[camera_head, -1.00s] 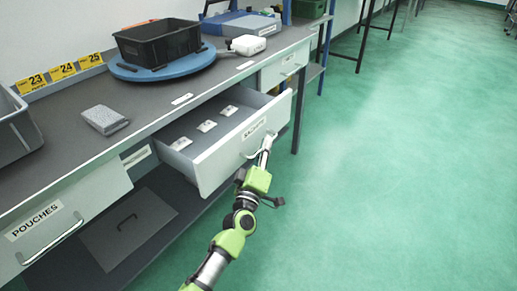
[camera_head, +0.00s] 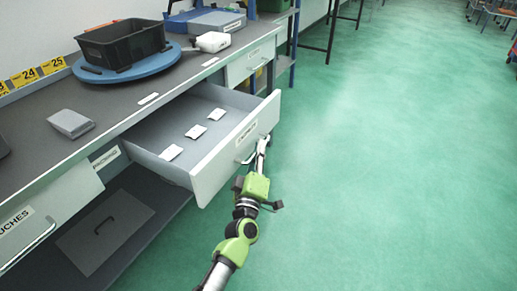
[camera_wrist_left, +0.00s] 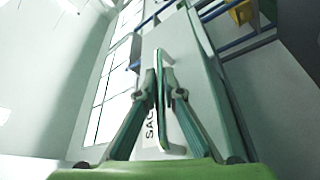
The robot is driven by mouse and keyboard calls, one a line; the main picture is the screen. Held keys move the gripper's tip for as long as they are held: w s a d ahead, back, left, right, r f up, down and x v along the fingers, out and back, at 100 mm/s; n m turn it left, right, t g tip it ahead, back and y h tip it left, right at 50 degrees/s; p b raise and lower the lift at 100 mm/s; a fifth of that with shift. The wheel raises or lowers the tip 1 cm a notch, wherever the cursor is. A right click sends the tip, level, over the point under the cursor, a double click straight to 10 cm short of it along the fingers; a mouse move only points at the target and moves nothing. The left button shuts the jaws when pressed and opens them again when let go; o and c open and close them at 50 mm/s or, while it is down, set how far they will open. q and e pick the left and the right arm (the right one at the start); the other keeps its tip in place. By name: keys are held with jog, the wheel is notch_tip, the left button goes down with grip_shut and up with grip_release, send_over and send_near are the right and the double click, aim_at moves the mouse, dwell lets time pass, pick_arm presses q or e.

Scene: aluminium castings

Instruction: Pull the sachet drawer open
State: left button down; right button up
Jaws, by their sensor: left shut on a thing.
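The sachet drawer (camera_head: 222,168) stands well out from under the bench. Its white front carries a label and a bar handle (camera_head: 246,154). Several small white sachets (camera_head: 196,131) lie on its floor. My left gripper (camera_head: 262,146) is at the front, shut on the handle. In the left wrist view the two fingers (camera_wrist_left: 155,92) close on the handle bar (camera_wrist_left: 166,75), with part of the label (camera_wrist_left: 150,128) beside them. My right gripper is not in view.
The bench top (camera_head: 110,103) holds a grey block (camera_head: 70,123), a black crate (camera_head: 122,42) on a blue turntable (camera_head: 127,67) and a white bottle (camera_head: 212,41). A shut pouches drawer (camera_head: 45,215) is on the left. The green floor (camera_head: 380,170) on the right is clear.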

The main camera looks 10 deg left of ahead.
pick_arm(q)
jog(key=c, duration=2.2)
grip_release()
jog(key=shift+o, duration=0.2)
jog(key=v, duration=1.2)
